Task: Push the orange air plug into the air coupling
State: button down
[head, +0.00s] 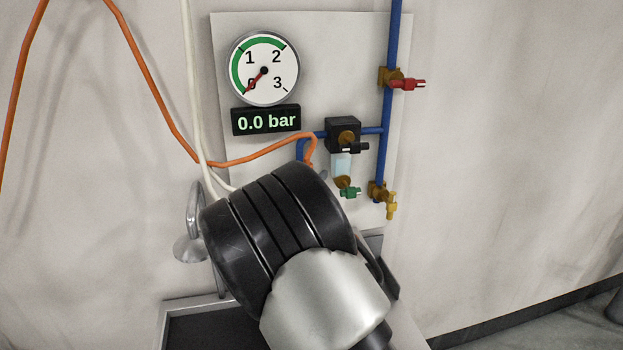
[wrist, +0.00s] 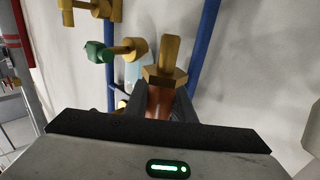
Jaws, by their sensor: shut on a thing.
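In the wrist view my gripper (wrist: 165,108) is shut on the orange plug (wrist: 160,101), which stands upright between the fingers. A brass hex collar (wrist: 164,77) and a narrower brass end (wrist: 173,53) sit at the plug's far end, pointing up in the picture. I cannot tell whether this brass is the plug's own tip or part of the coupling. No separate coupling can be made out with certainty. In the head view my arm hides the plug and the fingers. An orange hose (head: 262,154) runs in from upper left and bends down behind my arm.
The panel (head: 340,55) bears a gauge (head: 264,69) and a display (head: 266,120) reading 0.0 bar. A black regulator (head: 343,134), blue pipe (head: 392,50) and red (head: 410,84), yellow (head: 391,205) and green (head: 349,192) valve handles crowd the right side. A white hose (head: 193,90) hangs left.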

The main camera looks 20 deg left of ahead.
jog(key=shift+f+b, duration=2)
jog(key=shift+f, duration=0.85)
jog(key=shift+f+b, duration=3.7)
jog(key=shift+f, duration=1.35)
jog(key=c, duration=1.4)
grip_release()
jog(key=shift+c, duration=0.2)
jog(key=shift+s, duration=0.1)
